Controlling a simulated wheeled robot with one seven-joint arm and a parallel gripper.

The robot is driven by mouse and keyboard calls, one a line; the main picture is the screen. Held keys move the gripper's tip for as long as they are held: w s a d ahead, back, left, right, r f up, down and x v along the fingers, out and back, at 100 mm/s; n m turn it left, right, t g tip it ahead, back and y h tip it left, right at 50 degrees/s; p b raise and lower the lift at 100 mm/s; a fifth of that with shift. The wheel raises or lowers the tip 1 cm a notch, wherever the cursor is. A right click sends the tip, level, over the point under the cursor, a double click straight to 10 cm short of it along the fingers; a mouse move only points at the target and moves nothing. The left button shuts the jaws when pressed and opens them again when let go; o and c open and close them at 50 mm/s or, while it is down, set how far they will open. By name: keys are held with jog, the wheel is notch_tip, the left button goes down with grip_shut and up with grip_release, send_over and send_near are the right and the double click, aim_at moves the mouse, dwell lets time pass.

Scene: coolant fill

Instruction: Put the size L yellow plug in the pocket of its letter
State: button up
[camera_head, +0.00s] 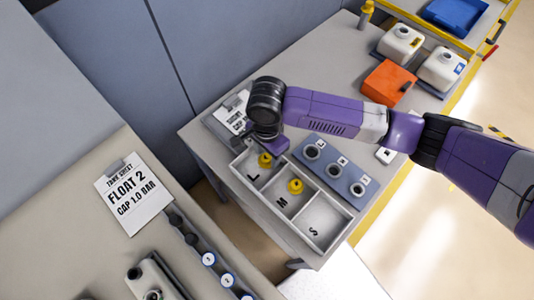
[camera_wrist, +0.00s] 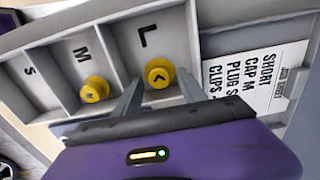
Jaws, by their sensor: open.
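A yellow plug (camera_head: 265,160) sits in the pocket lettered L of the grey tray (camera_head: 328,221). It also shows in the wrist view (camera_wrist: 159,73), with a dark mark on its top that I cannot read surely. A second yellow plug (camera_head: 295,186) sits in the M pocket and shows in the wrist view (camera_wrist: 94,89). The S pocket is empty. My gripper (camera_wrist: 157,88) is open at the L pocket, its two fingers on either side of the first plug with gaps. In the head view my gripper (camera_head: 274,147) partly hides the L pocket's back end.
A blue-grey block (camera_head: 335,172) with several round sockets stands beside the tray. A clipboard sheet (camera_head: 233,116) lies behind the tray. An orange box (camera_head: 387,83) and white containers (camera_head: 400,43) stand farther back. Another bench with a tank sheet (camera_head: 133,193) is at left.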

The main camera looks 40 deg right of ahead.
aim_at(267, 157)
notch_tip(267, 157, up, 12)
jog(key=shift+f, duration=0.25)
